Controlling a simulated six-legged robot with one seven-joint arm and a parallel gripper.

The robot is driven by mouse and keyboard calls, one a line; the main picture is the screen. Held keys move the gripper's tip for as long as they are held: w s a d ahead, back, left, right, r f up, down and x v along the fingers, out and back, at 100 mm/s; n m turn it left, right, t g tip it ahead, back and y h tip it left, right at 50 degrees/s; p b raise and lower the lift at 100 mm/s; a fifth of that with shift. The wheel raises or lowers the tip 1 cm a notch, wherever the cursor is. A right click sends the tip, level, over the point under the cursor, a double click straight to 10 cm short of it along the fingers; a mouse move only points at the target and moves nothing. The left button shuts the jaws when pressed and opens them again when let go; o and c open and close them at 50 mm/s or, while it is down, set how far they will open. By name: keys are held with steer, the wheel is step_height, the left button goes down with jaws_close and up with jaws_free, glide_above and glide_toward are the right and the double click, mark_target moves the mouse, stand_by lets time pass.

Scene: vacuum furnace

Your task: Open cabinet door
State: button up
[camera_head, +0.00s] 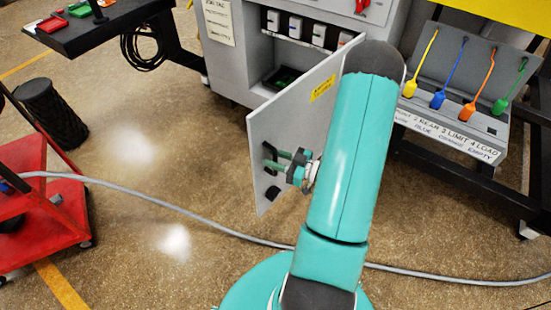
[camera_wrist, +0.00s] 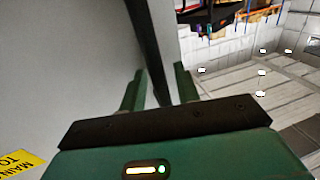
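The grey cabinet door (camera_head: 300,105) with a yellow label stands swung out from the cabinet (camera_head: 230,55). A dark handle (camera_head: 269,156) is on its face near the free edge. My gripper (camera_head: 277,160) is at this handle, reaching in from the right. In the wrist view, the two green fingers of my gripper (camera_wrist: 158,90) are apart, one on each side of a dark upright bar (camera_wrist: 148,45) that looks like the handle. Narrow gaps seem to show beside the bar. The fingertips' contact with it is hidden.
A grey cable (camera_head: 180,208) crosses the floor in front of me. A red cart (camera_head: 50,205) and a black bin (camera_head: 52,115) stand at left. A panel with coloured tags (camera_head: 455,90) is at right.

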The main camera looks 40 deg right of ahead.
steer(key=shift+s, duration=0.1)
steer(key=v, duration=1.3)
steer(key=shift+s+d, duration=0.2)
steer(key=shift+s, duration=0.15)
